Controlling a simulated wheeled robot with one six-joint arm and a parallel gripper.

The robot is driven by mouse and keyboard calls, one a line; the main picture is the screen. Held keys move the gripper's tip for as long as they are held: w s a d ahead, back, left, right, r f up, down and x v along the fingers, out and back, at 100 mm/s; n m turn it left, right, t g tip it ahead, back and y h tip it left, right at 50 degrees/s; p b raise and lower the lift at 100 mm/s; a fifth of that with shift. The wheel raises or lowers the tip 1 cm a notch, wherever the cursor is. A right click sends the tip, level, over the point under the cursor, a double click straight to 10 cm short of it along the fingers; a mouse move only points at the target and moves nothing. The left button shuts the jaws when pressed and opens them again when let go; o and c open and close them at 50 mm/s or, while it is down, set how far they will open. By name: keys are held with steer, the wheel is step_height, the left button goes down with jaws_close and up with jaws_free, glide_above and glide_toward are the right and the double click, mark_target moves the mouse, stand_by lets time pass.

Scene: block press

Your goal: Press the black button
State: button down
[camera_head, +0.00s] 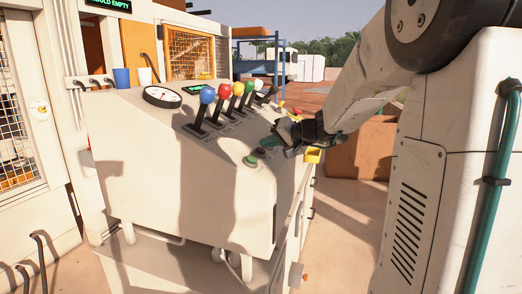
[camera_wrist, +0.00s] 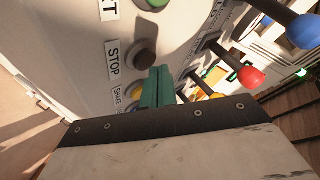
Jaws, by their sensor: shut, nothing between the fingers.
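The black button (camera_wrist: 142,59) sits on the pale console face in the wrist view, beside a label reading STOP. My gripper (camera_wrist: 159,74) is shut and empty, its teal fingers pressed together. In the wrist view the fingertips appear just right of and below the black button; I cannot tell whether they touch it. In the head view my gripper (camera_head: 268,144) is over the right part of the sloping console (camera_head: 150,133), just above a green button (camera_head: 250,160). The black button is hard to make out there.
Levers with blue (camera_head: 207,95), red (camera_head: 225,90), green and yellow knobs stand left of my gripper in the head view. A yellow button (camera_wrist: 134,92) lies below the black one in the wrist view.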

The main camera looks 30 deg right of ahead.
steer(key=shift+w+a+f, duration=0.1)
steer(key=shift+w+f, duration=0.05)
steer(key=shift+f, duration=0.25)
stand_by(0.4)
steer(key=shift+s+d+r, duration=0.1)
steer(key=shift+s+r, duration=0.05)
steer(key=shift+r, duration=0.3)
steer(key=shift+s+d+r, duration=0.1)
steer(key=shift+s+r, duration=0.05)
steer(key=shift+r, duration=0.25)
step_height(320, 180, up, 6)
steer(key=s+d, duration=0.1)
steer(key=s, duration=0.1)
steer(key=shift+d+f, duration=0.25)
steer(key=shift+d, duration=0.05)
stand_by(0.8)
